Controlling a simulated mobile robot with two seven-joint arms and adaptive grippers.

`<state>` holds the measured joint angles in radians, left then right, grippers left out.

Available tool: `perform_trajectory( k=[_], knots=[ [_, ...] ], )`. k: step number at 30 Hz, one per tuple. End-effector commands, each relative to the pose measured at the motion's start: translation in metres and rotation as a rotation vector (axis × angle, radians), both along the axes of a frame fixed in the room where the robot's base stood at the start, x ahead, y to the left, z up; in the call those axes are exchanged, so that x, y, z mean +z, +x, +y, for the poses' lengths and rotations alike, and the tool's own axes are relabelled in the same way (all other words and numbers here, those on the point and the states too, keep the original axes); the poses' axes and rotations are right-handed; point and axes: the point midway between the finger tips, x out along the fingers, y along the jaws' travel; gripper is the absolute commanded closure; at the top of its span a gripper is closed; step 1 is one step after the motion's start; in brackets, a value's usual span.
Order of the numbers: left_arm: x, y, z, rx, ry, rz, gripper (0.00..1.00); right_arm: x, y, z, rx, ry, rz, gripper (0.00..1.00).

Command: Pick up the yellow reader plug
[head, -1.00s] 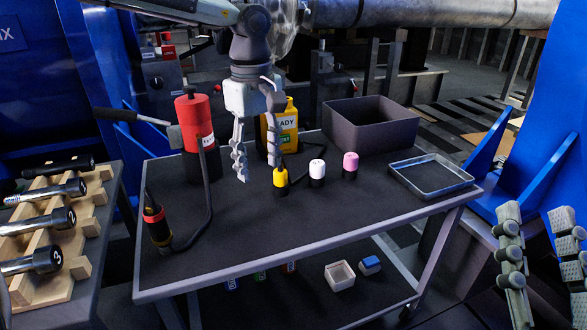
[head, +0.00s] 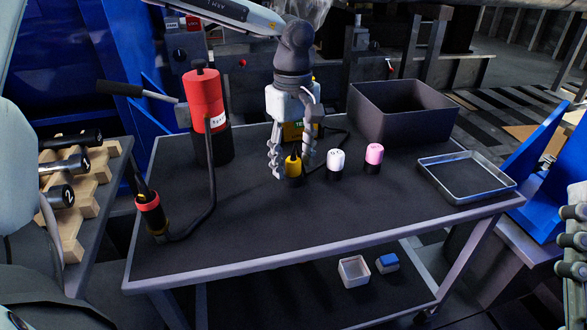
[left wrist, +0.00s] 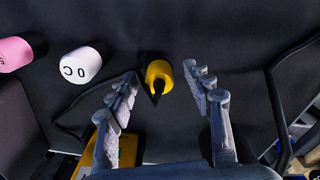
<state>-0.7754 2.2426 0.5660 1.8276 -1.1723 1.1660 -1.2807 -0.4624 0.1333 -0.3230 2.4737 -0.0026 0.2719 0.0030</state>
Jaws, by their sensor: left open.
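The yellow reader plug (head: 293,165) stands upright on the dark cart top, with a black base and a dark pointed tip. In the left wrist view the yellow reader plug (left wrist: 159,75) lies ahead between the fingers. My left gripper (head: 291,172) is open, its fingers pointing down on either side of the plug in the head view. In the left wrist view the left gripper (left wrist: 162,93) shows a gap between each finger and the plug; I see no contact. My right gripper (head: 575,245) shows only partly at the right edge.
A white plug (head: 336,161) and a pink plug (head: 374,154) stand to the right. A yellow box (head: 292,132) is behind my left gripper. A red cylinder (head: 203,100), a dark bin (head: 403,125) and a metal tray (head: 435,184) are on the cart. The front cart top is clear.

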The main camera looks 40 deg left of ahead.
Motion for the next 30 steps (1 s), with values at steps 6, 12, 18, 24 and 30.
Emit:
perform_trajectory(
  k=[6,12,18,24,30],
  knots=[
    [-0.0055,0.0002,-0.0002,0.000,-0.001,-0.002,0.49,0.0016,-0.0011,-0.0009,-0.001,0.003,-0.012,0.60],
    [-0.0054,0.0002,-0.0002,-0.001,0.000,-0.001,0.63,0.0015,-0.0010,-0.0009,-0.002,0.003,-0.012,0.60],
    [-0.0052,0.0002,-0.0002,-0.001,0.000,-0.001,0.88,0.0014,-0.0009,-0.0010,-0.002,0.002,-0.011,0.60],
    [-0.0051,0.0003,-0.0001,-0.001,0.000,-0.001,0.98,0.0012,-0.0008,-0.0009,-0.001,0.003,-0.010,0.60],
    [0.0034,0.0009,-0.0002,0.000,0.000,-0.004,0.98,0.0016,0.0001,-0.0004,-0.001,0.001,-0.004,0.60]
  ],
)
